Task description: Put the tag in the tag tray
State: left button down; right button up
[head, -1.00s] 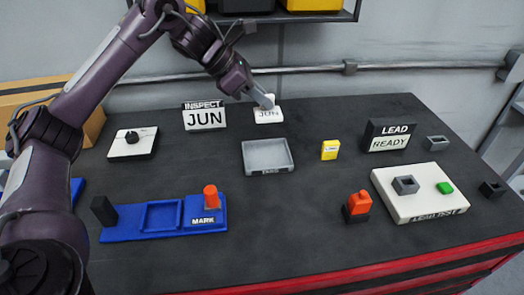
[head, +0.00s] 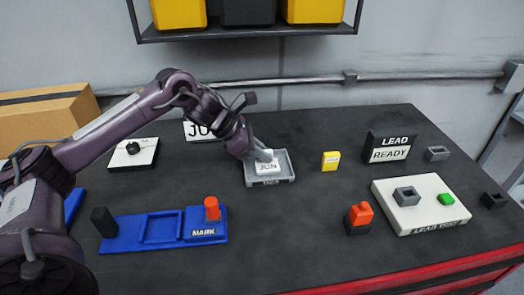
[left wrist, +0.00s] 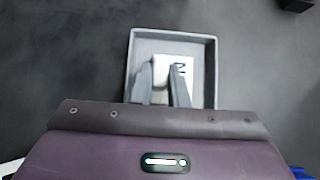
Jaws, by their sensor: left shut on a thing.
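The white tag (head: 268,168) marked JUN is at the grey tag tray (head: 287,178), within its outline in the head view. My left gripper (head: 264,156) is shut on the tag and comes down from the left. In the left wrist view, the tag (left wrist: 187,68) shows partly behind the fingers (left wrist: 163,75), inside the tray walls (left wrist: 213,75). The fingers hide part of the tag, and I cannot tell whether it touches the tray floor. My right gripper is not in view.
The JUN inspect sign (head: 197,131) stands behind my left arm. A yellow block (head: 330,161) stands right of the tray. The blue mark fixture (head: 160,225) is in front at left; a white leak test plate (head: 420,210) is at right. Table around the tray is clear.

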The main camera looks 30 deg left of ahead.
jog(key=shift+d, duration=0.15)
pick_arm(q)
jog(key=shift+f, duration=0.2)
jog(key=c, duration=1.4)
grip_release()
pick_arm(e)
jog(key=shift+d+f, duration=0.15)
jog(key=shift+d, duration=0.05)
pick_arm(q)
jog(key=shift+r, duration=0.2)
jog(key=b+v, duration=0.2)
jog(key=v, duration=1)
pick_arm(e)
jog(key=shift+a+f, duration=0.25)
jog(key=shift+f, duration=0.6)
